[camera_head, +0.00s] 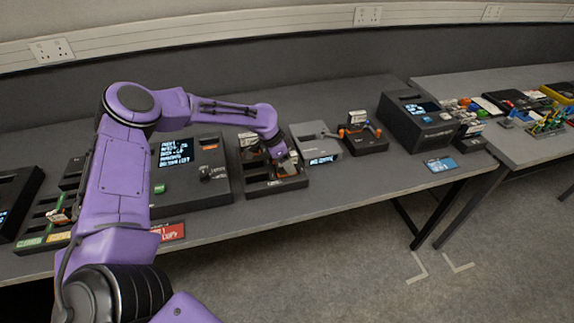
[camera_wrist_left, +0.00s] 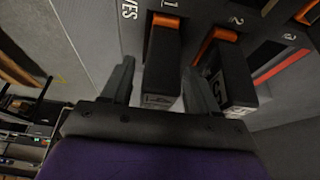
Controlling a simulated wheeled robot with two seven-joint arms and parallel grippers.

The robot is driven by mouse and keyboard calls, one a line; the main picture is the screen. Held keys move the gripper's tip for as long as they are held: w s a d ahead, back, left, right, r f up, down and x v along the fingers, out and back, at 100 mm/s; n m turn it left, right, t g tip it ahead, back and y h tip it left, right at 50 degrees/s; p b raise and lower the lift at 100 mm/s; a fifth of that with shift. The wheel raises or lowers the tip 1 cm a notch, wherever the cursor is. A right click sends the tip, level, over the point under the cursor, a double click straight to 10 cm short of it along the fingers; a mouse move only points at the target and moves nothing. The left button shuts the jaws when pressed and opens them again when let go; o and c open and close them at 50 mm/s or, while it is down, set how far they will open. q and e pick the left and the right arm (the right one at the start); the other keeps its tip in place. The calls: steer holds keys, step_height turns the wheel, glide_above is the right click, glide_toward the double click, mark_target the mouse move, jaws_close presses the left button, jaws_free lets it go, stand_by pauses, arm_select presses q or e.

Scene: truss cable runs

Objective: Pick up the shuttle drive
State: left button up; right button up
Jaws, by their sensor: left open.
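My left gripper (camera_head: 282,160) reaches down over a black slotted tray (camera_head: 262,191) on the table. In the left wrist view the gripper (camera_wrist_left: 160,70) is open, with one finger on each side of a dark block-shaped drive (camera_wrist_left: 162,62) with an orange end, in the place marked 1. I cannot tell whether the fingers touch it. A second dark drive (camera_wrist_left: 236,72) with an orange end and a pale label is at place 2, just beyond the right finger. Which drive is the shuttle drive cannot be read. My right gripper is not in view.
A black console with a lit screen (camera_head: 176,152) stands left of the tray. A grey device (camera_head: 316,138), a black unit with orange parts (camera_head: 362,138) and a larger black box (camera_head: 418,122) stand to the right. The table's front edge is close to the tray.

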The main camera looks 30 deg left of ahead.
arm_select(q)
steer(key=shift+w+d+f, duration=0.15)
steer(key=shift+d+f, duration=0.1)
steer(key=shift+f, duration=0.35)
steer(key=c, duration=1)
jaws_close()
steer(key=shift+r, duration=0.15)
